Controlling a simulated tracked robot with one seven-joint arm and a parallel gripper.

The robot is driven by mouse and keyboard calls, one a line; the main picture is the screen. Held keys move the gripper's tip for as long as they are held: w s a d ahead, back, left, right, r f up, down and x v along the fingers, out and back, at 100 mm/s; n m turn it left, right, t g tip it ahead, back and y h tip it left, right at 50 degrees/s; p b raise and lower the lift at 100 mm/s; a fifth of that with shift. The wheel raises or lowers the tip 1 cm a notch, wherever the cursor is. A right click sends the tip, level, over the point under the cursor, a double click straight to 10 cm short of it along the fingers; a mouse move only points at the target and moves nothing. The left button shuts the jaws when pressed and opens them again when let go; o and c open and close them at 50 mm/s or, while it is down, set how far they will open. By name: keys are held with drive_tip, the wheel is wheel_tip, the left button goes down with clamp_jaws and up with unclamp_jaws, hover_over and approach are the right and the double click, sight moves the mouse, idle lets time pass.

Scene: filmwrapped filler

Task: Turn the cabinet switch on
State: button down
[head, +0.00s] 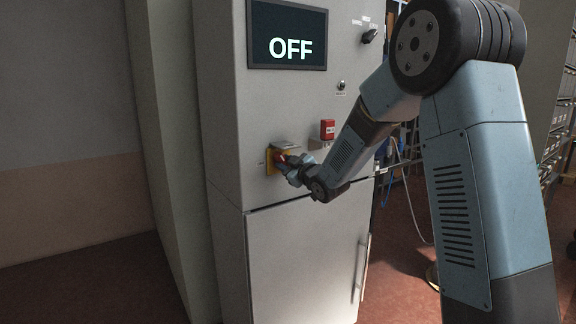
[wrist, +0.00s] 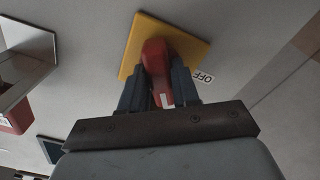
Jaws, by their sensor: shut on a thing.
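The cabinet (head: 225,180) is light grey and stands upright in the head view. Its switch is a red handle (wrist: 157,58) on a yellow square plate (wrist: 190,42), with an "OFF" label (wrist: 203,76) beside it in the wrist view. In the head view the yellow plate (head: 270,163) is partly hidden by my gripper (head: 287,162). My gripper is shut on the red handle; its two dark fingers (wrist: 157,92) lie on either side of it. The cabinet's display (head: 288,36) reads "OFF".
A red box-shaped part (head: 327,129) sits on the cabinet to the right of the switch. A dark knob (head: 370,36) and a small round control (head: 341,85) are higher up. The lower door has a long vertical handle (head: 360,268). Shelving (head: 561,110) stands at the far right.

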drive_tip(key=m, duration=0.3)
drive_tip(key=shift+f+m, duration=0.1)
drive_tip(key=shift+m, duration=1.7)
drive_tip(key=c, duration=0.9)
unclamp_jaws()
drive_tip(key=v, duration=1.3)
drive_tip(key=shift+s+d, duration=0.25)
